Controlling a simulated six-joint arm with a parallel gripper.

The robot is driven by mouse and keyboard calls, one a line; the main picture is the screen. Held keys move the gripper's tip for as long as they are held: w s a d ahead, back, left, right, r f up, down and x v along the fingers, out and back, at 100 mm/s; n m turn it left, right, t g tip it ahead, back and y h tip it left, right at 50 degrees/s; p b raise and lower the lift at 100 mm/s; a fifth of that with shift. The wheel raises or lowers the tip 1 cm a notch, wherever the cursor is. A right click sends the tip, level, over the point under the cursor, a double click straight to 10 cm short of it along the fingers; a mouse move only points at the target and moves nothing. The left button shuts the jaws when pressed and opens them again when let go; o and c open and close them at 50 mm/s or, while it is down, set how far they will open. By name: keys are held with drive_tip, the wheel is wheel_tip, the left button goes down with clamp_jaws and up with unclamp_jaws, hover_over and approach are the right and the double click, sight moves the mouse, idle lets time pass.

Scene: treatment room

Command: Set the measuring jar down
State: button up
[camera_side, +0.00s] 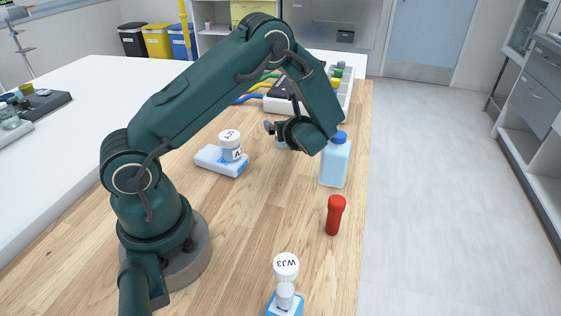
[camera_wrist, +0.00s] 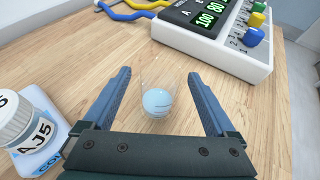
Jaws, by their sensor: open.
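The measuring jar (camera_wrist: 157,101) is a clear glass vessel with pale blue liquid at the bottom. In the wrist view it appears to stand upright on the wooden table, between the spread fingers of my gripper (camera_wrist: 158,76). The gripper is open, with a visible gap on each side of the jar. In the side view my gripper (camera_side: 272,128) is low over the table, and my wrist hides most of the jar; only a pale blue bit (camera_side: 281,143) shows below it.
A blue-capped bottle (camera_side: 335,164) stands close on the right. A white-lidded jar (camera_side: 231,153) sits on a blue-and-white pack on the left. A red tube (camera_side: 335,216) and jar WJ3 (camera_side: 286,267) stand nearer. A display unit (camera_wrist: 254,53) with cables lies behind.

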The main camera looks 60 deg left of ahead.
drive_tip(key=s+d+r+n+t+h, duration=0.1)
drive_tip(key=s+d+r+n+h, duration=0.5)
drive_tip(key=s+d+n, duration=0.2)
drive_tip(key=s+d+r+n+t+h, duration=0.1)
drive_tip(key=s+d+r+n+h, duration=0.4)
drive_tip(key=s+d+n, duration=0.4)
drive_tip(key=d+n+h, duration=0.1)
drive_tip(key=d+n, duration=0.3)
drive_tip(key=d, duration=0.1)
drive_tip(key=shift+s+d+r+h, duration=0.15)
drive_tip(key=shift+d+r+h, duration=0.15)
drive_tip(key=shift+r+h, duration=0.1)
